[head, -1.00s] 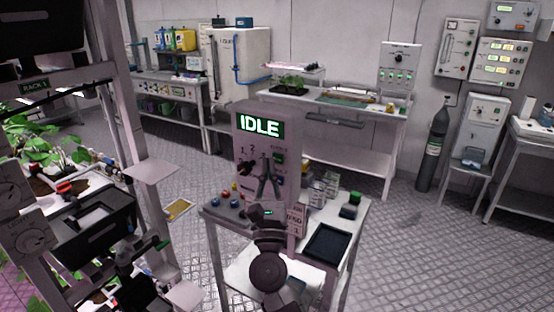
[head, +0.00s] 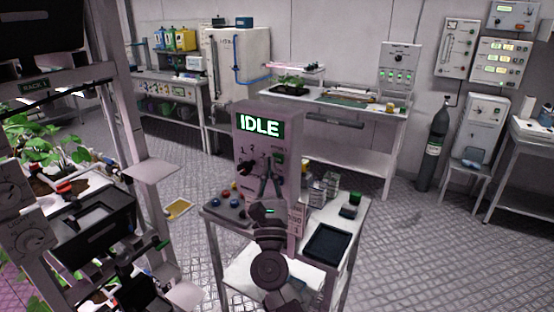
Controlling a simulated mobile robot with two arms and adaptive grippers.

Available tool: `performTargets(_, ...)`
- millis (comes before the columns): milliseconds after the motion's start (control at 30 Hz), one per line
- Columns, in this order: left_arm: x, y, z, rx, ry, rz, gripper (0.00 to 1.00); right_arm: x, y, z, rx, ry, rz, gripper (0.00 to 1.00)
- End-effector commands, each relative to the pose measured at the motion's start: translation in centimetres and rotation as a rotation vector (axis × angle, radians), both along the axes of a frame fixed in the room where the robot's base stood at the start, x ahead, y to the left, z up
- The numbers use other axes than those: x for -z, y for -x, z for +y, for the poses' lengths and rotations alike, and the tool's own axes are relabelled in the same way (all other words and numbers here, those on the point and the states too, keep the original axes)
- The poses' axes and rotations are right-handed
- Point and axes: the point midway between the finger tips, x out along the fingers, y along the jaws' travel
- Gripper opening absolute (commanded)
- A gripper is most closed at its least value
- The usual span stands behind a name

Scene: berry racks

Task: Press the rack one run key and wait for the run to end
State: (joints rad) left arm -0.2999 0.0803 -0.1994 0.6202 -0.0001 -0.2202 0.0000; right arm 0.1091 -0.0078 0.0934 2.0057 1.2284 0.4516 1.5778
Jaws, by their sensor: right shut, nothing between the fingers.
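The grey control box (head: 241,120) stands on a small table, its green display (head: 260,127) reading IDLE. Below the display are a dark selector knob (head: 246,168) near the marks 1 and 2, and a green key (head: 279,158) at the right of the panel. My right gripper (head: 269,160) is shut and empty, in front of the panel just left of that key; whether it touches the panel cannot be told. It hides part of the lower panel. My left gripper (head: 150,257) seems to be the dark shape at lower left; its jaws are unclear.
The table also holds coloured buttons (head: 232,205), a black tray (head: 327,243) and a green-capped jar (head: 353,203). A plant rack (head: 128,130) stands close on the left. The floor (head: 400,250) on the right is open.

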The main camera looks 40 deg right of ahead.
Motion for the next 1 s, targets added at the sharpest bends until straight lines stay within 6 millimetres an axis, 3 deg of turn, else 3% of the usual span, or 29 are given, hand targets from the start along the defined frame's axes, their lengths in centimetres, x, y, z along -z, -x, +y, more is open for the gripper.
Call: performTargets(1000, 0.22, 0.01, -0.06, 0.001, 0.001, 0.000, 0.56, -0.03, -0.33, -0.79, 0.000, 0.000, 0.000, 0.00)
